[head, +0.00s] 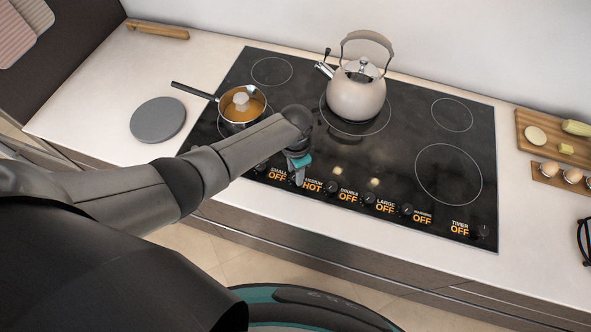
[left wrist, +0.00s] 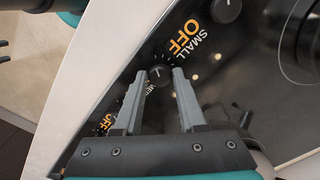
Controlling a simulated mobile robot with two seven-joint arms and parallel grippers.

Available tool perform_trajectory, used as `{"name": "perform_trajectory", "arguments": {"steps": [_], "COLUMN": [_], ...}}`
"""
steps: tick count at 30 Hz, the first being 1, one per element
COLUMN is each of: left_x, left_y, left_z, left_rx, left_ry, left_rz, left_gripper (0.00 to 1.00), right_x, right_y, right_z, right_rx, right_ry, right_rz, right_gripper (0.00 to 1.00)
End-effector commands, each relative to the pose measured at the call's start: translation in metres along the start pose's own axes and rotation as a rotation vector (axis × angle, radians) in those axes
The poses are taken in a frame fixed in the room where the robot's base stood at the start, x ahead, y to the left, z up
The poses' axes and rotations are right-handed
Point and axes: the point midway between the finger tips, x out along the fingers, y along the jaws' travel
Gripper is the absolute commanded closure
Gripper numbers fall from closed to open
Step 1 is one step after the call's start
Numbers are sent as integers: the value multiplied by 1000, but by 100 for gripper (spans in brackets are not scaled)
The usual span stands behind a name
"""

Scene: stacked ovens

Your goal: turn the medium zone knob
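The medium zone knob (left wrist: 160,75) is a small dark round knob on the front of the black cooktop. In the head view its display (head: 312,187) reads HOT, and my gripper mostly hides the knob. My left gripper (head: 299,178) points down at it. In the left wrist view the two grey fingers of the left gripper (left wrist: 159,76) are apart, with the knob showing between their tips and a narrow gap on each side. I cannot tell whether either finger touches it.
The small zone knob (left wrist: 228,8) is the neighbour, with its label SMALL OFF (left wrist: 190,38). A grey disc (head: 158,119) lies left. A cutting board (head: 535,130) lies right.

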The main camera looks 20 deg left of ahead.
Motion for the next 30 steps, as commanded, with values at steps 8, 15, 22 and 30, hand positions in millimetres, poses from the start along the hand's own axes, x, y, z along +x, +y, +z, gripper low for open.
{"name": "perform_trajectory", "arguments": {"steps": [8,15,22,30], "left_x": [0,-2,-26,-66], "left_y": [0,0,0,0], "left_z": [0,0,0,0], "left_rx": [1,2,2,2], "left_ry": [0,0,2,3], "left_rz": [0,-1,-1,-1], "left_gripper": [35,35,35,35], "right_x": [0,-1,-8,-7], "right_y": [0,0,0,0], "right_z": [0,0,-1,-1], "right_rx": [0,0,0,0], "right_ry": [0,0,0,0], "right_rz": [0,0,0,0], "right_gripper": [50,50,50,50]}}
